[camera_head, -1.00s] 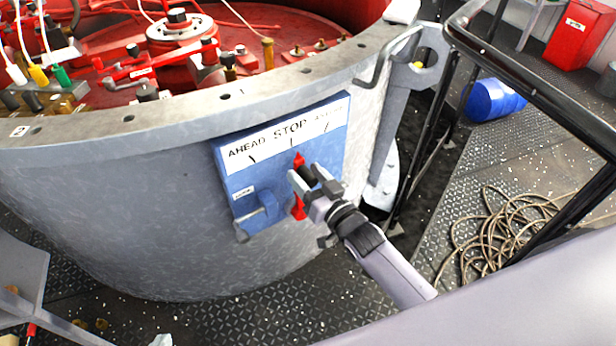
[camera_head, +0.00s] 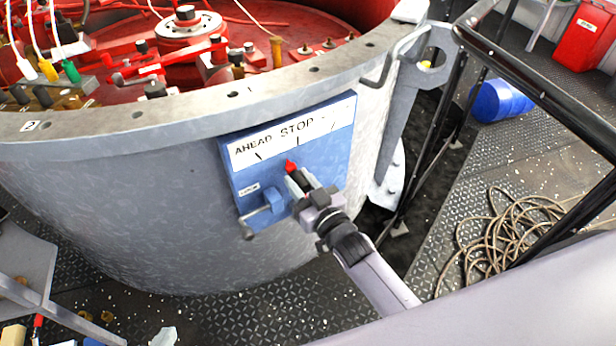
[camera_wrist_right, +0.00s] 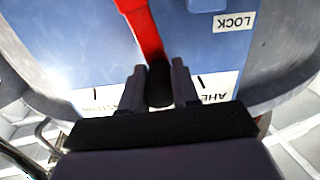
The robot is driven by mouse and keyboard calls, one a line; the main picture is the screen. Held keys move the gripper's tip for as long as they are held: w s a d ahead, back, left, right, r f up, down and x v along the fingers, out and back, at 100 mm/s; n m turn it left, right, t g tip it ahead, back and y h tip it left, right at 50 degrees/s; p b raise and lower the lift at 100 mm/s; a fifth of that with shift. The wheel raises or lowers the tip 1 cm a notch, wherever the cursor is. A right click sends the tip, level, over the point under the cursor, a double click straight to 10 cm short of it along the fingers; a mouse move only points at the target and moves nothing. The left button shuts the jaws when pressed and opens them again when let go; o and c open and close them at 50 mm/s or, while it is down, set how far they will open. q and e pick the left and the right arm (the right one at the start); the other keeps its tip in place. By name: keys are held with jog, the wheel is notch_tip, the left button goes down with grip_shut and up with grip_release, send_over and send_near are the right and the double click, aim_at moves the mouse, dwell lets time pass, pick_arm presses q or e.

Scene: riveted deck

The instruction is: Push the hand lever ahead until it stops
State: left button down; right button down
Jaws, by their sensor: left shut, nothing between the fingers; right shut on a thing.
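The hand lever is red (camera_head: 291,167) with a black grip, on a blue panel (camera_head: 237,178) fixed to the side of a grey drum. My right gripper (camera_head: 304,186) is shut on the lever's black grip. In the right wrist view the black grip (camera_wrist_right: 159,84) sits between the two fingers (camera_wrist_right: 159,92), and the red arm (camera_wrist_right: 146,35) runs up from it. The lever's lower part is hidden by my gripper in the head view. My left gripper is not in view.
A grey drum rim (camera_head: 200,115) surrounds red machinery. A black railing (camera_head: 545,85), coiled rope (camera_head: 500,238) and blue barrel (camera_head: 500,100) are to the right.

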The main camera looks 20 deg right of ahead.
jog(key=shift+s+a+f, duration=0.1)
jog(key=shift+s+a, duration=0.05)
jog(key=shift+a, duration=0.3)
jog(key=c, duration=0.9)
grip_release()
jog(key=shift+o, duration=0.2)
jog(key=shift+d, duration=0.1)
jog(key=shift+s+d, duration=0.2)
jog(key=shift+s, duration=0.25)
jog(key=p+v, duration=0.1)
jog(key=v, duration=0.5)
